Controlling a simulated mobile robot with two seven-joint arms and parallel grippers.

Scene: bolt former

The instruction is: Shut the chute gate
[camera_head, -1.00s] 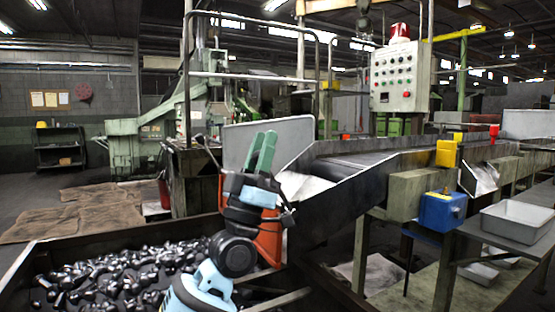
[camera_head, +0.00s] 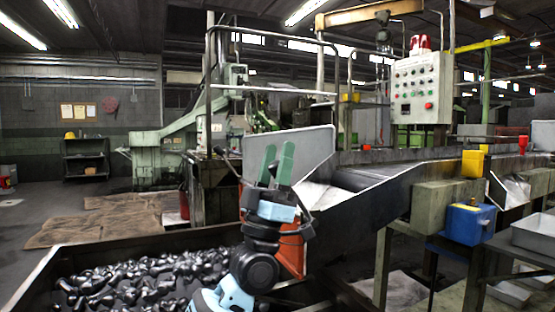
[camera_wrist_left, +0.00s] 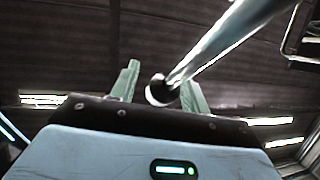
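The sloping metal chute (camera_head: 375,205) comes down from the right towards the bin. A grey upright plate (camera_head: 310,145) stands at its lower end, behind the fingers. An orange panel (camera_head: 292,258) is partly hidden behind my wrist. I cannot tell which piece is the gate. In the left wrist view, the fingers (camera_wrist_left: 160,85) are apart, and a shiny rod with a dark end (camera_wrist_left: 215,45) appears between them; contact is unclear. My right gripper is out of view.
A bin (camera_head: 30,278) of dark metal parts lies below left. A guard rail (camera_head: 270,88) rises behind the chute. A blue box (camera_head: 467,222), yellow block (camera_head: 473,163) and control panel (camera_head: 416,90) are at right. The floor at left is open.

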